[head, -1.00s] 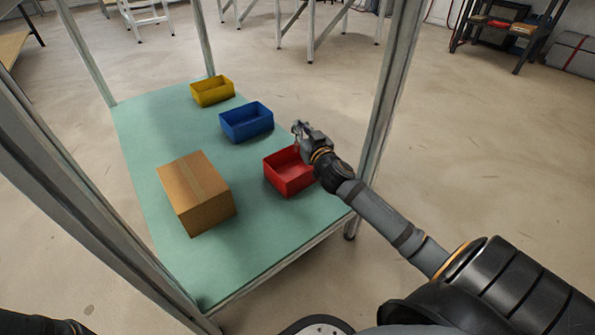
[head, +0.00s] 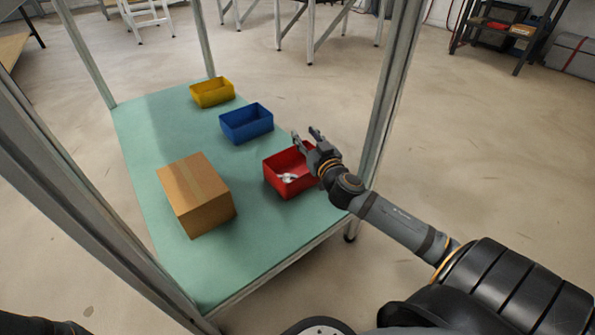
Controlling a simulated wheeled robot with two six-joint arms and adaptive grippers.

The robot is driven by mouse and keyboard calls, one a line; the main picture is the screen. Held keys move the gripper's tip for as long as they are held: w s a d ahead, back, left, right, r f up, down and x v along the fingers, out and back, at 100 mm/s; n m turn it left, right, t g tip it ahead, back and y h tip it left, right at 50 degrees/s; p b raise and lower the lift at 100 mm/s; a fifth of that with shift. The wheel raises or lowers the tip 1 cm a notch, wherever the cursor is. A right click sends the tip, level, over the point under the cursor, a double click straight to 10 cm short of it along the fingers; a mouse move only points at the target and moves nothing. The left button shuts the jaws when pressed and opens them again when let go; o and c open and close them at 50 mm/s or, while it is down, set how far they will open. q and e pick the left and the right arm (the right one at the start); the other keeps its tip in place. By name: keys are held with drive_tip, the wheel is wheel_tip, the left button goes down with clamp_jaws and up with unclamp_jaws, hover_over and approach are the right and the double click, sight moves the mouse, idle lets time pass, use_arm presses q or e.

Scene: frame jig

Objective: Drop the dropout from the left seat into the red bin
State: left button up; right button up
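The red bin (head: 291,187) stands on the green shelf near its right edge. A small pale metallic part (head: 288,177), which looks like the dropout, lies inside it on the floor of the bin. My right gripper (head: 304,137) is open and empty above the back right side of the bin, its two fingers spread apart. The gripper and wrist hide the bin's right rim. The left seat cannot be made out in this view. My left gripper is not in view; only a dark piece of my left arm shows at the bottom left corner.
A blue bin (head: 247,125) and a yellow bin (head: 212,94) stand farther back on the green shelf (head: 160,127). A cardboard box (head: 197,198) sits left of the red bin. Metal posts (head: 390,90) rise at the shelf's corners, one close behind my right arm.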

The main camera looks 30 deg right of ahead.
drive_tip(key=s, duration=0.3)
drive_tip(key=shift+s+a, duration=0.25)
drive_tip(key=shift+a, duration=0.15)
